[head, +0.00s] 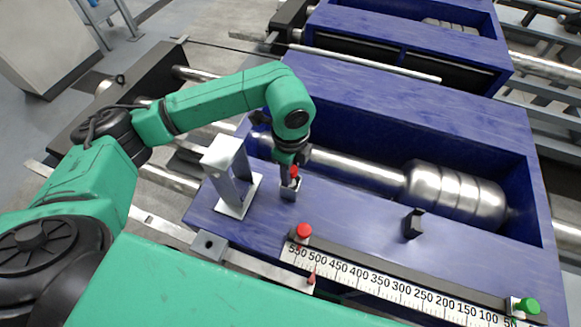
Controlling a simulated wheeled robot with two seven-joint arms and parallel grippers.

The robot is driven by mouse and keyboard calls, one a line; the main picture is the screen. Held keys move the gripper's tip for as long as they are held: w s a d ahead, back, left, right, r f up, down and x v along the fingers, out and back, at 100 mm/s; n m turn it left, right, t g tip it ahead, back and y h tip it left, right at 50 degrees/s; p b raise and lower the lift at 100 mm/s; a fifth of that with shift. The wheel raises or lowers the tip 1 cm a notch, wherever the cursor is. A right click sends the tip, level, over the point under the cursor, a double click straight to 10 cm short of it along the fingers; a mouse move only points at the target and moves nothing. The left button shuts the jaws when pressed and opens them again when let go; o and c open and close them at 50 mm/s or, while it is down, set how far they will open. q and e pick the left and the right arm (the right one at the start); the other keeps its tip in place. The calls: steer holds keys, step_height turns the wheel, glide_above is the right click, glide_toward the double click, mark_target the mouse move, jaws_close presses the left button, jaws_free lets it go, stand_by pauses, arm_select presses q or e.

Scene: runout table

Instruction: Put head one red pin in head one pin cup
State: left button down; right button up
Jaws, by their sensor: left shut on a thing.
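My left gripper (288,164) points down over the blue machine table and is shut on a small red pin (294,172). The pin is at the mouth of a small grey metal cup (289,190). The fingers hide much of the pin, and I cannot tell how far its lower end is inside the cup. My right gripper is not in view.
A grey metal bracket (228,170) stands just left of the cup. A red knob (304,230) and a green knob (527,306) sit along a numbered ruler (385,283) in front. A black block (413,223) stands to the right. A steel roller (450,192) lies behind.

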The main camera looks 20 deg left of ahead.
arm_select(q)
steer(key=shift+f, duration=0.15)
steer(key=c, duration=0.5)
jaws_free()
steer(key=shift+r, duration=0.3)
step_height(320, 180, up, 11)
steer(key=b, duration=0.3)
steer(key=shift+w+f, duration=0.1)
steer(key=shift+f, duration=0.1)
steer(key=shift+r, duration=0.55)
steer(key=shift+f, duration=0.1)
